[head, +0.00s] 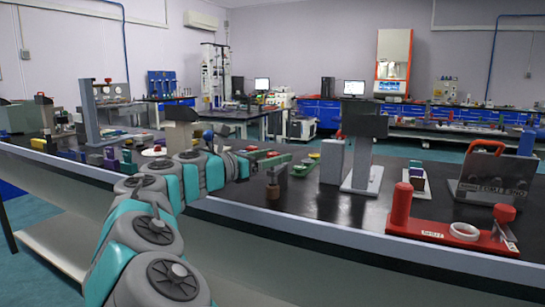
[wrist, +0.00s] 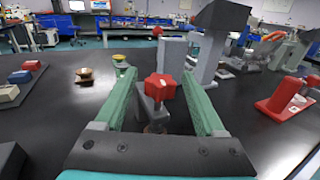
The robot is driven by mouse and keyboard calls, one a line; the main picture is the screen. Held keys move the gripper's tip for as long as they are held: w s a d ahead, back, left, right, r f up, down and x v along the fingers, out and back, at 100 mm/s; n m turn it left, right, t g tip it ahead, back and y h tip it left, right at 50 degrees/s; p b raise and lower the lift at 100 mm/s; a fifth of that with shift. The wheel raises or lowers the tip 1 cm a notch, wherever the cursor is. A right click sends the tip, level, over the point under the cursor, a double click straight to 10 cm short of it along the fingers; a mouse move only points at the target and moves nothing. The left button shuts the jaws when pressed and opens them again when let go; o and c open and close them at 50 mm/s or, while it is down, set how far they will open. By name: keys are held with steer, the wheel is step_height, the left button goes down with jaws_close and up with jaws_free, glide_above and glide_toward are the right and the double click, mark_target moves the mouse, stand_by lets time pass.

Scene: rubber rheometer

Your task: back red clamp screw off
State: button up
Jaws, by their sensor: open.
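A red star-shaped clamp screw knob (wrist: 160,87) sits on a grey clamp body (wrist: 157,108) in the wrist view. My gripper (wrist: 158,74) is open, its two green fingers on the left and right of the knob with a gap on each side. The fingers seem to reach past the knob. In the head view my gripper (head: 289,160) is over the black bench, by a small grey-brown fixture (head: 273,186). The red knob cannot be made out clearly there. The lower clamp is partly hidden in the wrist view.
A grey stand with a dark head (head: 362,150) rises just beyond my gripper. A red base with a white ring (head: 465,231) stands at the right.

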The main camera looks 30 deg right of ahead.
jaws_close()
stand_by(0.5)
steer(key=shift+s+t, duration=0.1)
steer(key=shift+t, duration=0.2)
steer(key=n+t+y, duration=0.1)
steer(key=n+t, duration=0.1)
steer(key=t, duration=0.1)
steer(key=n+t+y, duration=0.2)
steer(key=shift+s+d+n+t, duration=0.1)
steer(key=shift+n+t, duration=0.2)
steer(key=shift+t, duration=0.1)
steer(key=n+t+y, duration=0.4)
steer(key=y, duration=0.1)
steer(key=shift+d+t+b, duration=0.1)
steer(key=shift+t+b, duration=0.2)
steer(key=shift+b, duration=0.1)
steer(key=n+t+y, duration=0.1)
steer(key=n+y, duration=0.1)
steer(key=y, duration=0.1)
steer(key=n+y, duration=0.3)
steer(key=y, duration=0.1)
steer(key=n+t+y, duration=0.1)
steer(key=n+y, duration=0.2)
steer(key=y, duration=0.2)
steer(key=shift+p, duration=0.3)
steer(key=shift+n+g+y, duration=0.7)
steer(key=shift+n+y, duration=1.3)
steer(key=shift+y, duration=0.8)
